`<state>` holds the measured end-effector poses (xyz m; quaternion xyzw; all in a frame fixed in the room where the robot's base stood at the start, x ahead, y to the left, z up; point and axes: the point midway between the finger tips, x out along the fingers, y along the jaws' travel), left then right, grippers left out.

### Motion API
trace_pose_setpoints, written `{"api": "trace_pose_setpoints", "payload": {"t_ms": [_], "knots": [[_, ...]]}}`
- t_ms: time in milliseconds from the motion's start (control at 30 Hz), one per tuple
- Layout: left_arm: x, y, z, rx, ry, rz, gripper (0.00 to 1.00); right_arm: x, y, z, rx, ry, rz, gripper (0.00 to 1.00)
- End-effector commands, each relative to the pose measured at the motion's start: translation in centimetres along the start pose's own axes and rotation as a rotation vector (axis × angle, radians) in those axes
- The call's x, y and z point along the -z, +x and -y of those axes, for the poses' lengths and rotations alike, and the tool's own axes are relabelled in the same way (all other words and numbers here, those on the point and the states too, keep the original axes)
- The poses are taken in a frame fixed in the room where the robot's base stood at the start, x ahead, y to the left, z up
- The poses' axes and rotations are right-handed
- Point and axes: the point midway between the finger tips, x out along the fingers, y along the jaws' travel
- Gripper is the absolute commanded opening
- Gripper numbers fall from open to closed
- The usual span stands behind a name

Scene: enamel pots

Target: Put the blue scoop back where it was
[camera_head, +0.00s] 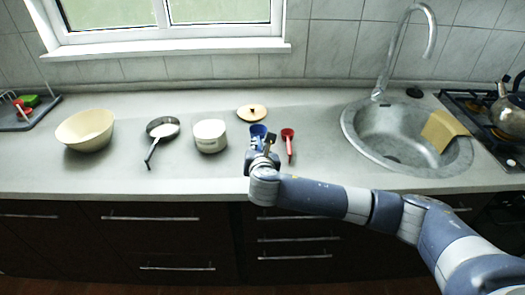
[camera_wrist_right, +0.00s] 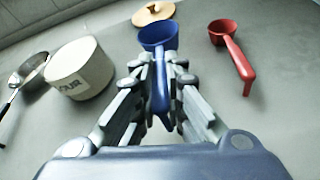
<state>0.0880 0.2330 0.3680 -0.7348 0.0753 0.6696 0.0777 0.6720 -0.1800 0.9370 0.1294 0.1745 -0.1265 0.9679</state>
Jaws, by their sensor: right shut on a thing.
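The blue scoop (camera_head: 259,130) is on or just above the grey counter, between the white pot and the red scoop. In the right wrist view the blue scoop (camera_wrist_right: 157,38) has its cup pointing away from me and its handle between my fingers. My right gripper (camera_head: 262,148) is shut on that handle; it fills the lower middle of the right wrist view (camera_wrist_right: 160,84). I cannot tell whether the scoop touches the counter. My left gripper is not in view.
A red scoop (camera_head: 288,141) lies close to the right. A white pot (camera_head: 210,137) stands to the left, with a wooden lid (camera_head: 252,112) behind. A pan (camera_head: 163,128), a cream bowl (camera_head: 86,130) and a sink (camera_head: 352,125) are farther off. The front counter is clear.

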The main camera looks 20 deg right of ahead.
Motion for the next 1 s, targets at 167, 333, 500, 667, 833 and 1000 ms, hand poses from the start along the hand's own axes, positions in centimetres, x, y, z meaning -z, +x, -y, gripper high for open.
{"api": "trace_pose_setpoints", "payload": {"t_ms": [167,333,500,667,833,1000], "knots": [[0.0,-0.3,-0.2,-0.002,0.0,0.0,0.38,-0.9,2.0,1.1,0.001,0.0,0.001,0.0],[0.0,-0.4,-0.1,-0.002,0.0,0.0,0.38,-0.3,2.6,1.4,0.001,0.0,-0.002,0.0],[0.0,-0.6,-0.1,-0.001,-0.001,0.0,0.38,1.9,3.4,1.9,0.001,-0.002,-0.003,0.0],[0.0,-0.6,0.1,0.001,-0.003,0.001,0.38,2.2,3.6,1.9,-0.002,0.001,0.0,0.0],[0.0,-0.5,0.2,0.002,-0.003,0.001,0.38,2.4,3.6,2.0,-0.001,0.001,-0.001,0.0],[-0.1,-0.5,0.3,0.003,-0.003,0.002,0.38,2.5,3.7,2.0,-0.001,0.001,-0.001,0.28]]}}
